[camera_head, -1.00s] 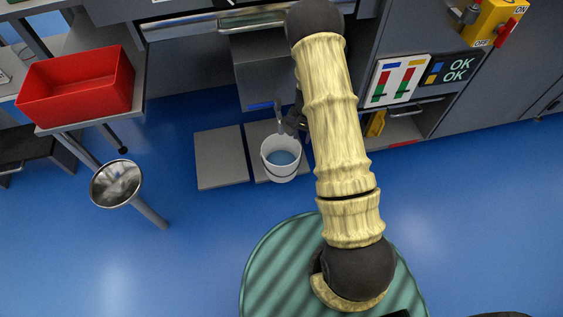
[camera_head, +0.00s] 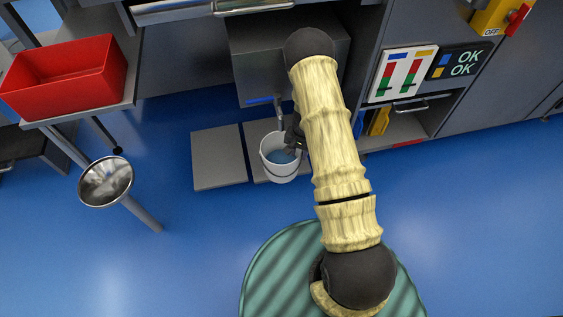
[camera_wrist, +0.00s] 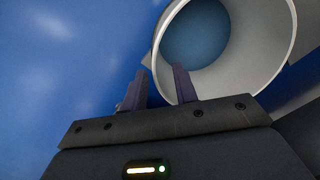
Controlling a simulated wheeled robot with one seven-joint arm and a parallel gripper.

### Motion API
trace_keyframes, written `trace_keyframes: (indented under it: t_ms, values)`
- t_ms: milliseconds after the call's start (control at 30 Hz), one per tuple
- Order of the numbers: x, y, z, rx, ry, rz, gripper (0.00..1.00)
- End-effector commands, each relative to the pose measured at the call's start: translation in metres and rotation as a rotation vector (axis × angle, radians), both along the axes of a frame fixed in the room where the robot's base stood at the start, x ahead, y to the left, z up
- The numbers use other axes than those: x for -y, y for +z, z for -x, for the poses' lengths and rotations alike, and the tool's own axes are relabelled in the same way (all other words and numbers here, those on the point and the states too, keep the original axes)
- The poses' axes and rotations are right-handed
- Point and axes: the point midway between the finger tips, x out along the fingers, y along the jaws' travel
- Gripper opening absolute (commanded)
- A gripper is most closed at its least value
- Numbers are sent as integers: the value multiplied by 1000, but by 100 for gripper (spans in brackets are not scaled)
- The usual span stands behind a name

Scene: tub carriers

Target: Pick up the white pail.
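The white pail (camera_head: 279,173) stands upright on the right one of two flat grey plates and shows a bluish round area inside. In the wrist view the pail (camera_wrist: 272,60) fills the upper right, cut off by the frame edge. My gripper (camera_wrist: 162,70) is open, its two dark fingers apart. The right finger overlaps the pail's near wall in the picture and the left finger is over blue floor. In the head view my gripper (camera_head: 290,151) is at the pail's upper right rim, partly hidden by my arm. I cannot tell whether the fingers touch the pail.
The other grey plate (camera_head: 218,158) lies empty left of the pail. A grey cabinet (camera_head: 286,62) with a spout is behind the pail. A metal bowl on a post (camera_head: 106,182) and a red tub (camera_head: 66,77) on a shelf are at left. Blue floor is clear at right.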

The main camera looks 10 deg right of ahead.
Motion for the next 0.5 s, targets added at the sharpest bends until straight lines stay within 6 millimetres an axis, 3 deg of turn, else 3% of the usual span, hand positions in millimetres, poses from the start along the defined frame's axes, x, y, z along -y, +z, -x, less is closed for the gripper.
trace_keyframes:
  t_ms: [267,500]
  values:
    - [0,-1,0,0,0,0,29]
    - [0,-27,0,-1,0,1,29]
